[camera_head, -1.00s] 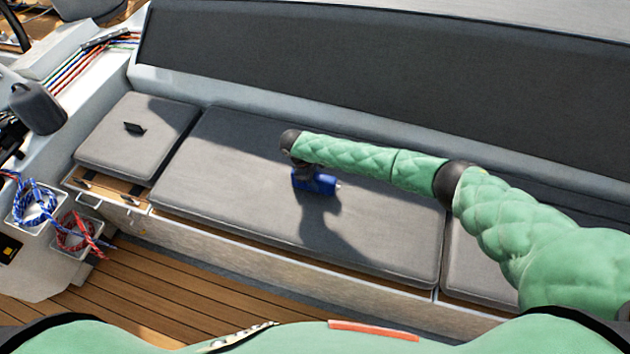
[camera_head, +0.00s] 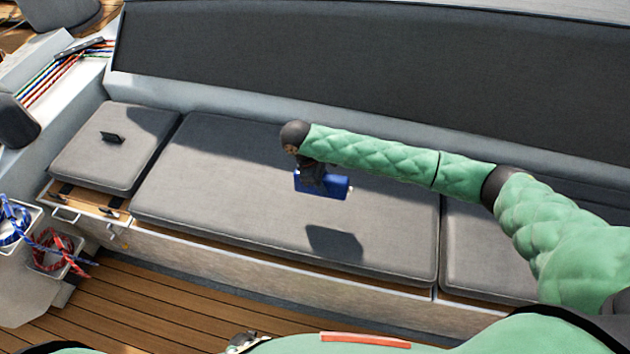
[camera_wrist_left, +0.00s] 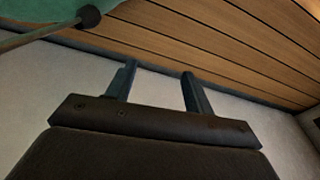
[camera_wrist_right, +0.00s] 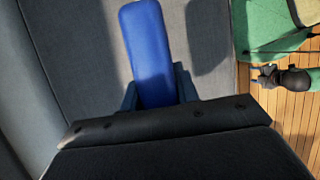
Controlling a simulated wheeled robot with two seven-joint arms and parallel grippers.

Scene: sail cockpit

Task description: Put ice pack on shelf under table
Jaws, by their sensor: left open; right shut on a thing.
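The blue ice pack (camera_head: 330,186) is held by my right gripper (camera_head: 313,178) above the long grey bench cushion in the head view. Its shadow lies on the cushion, apart from it. In the right wrist view the ice pack (camera_wrist_right: 153,50) stands out between the two fingers of my right gripper (camera_wrist_right: 160,92), which is shut on it. My left gripper (camera_wrist_left: 158,75) is open and empty in the left wrist view, over a pale surface beside the wooden deck. It does not show clearly in the head view. I see no table or shelf under one.
The long seat cushion (camera_head: 220,165) has free room. A smaller cushion (camera_head: 115,150) at left carries a small dark object (camera_head: 112,137). Coiled red rope (camera_head: 55,250) and blue rope (camera_head: 12,222) sit at the left. Teak deck (camera_head: 170,300) lies in front of the bench.

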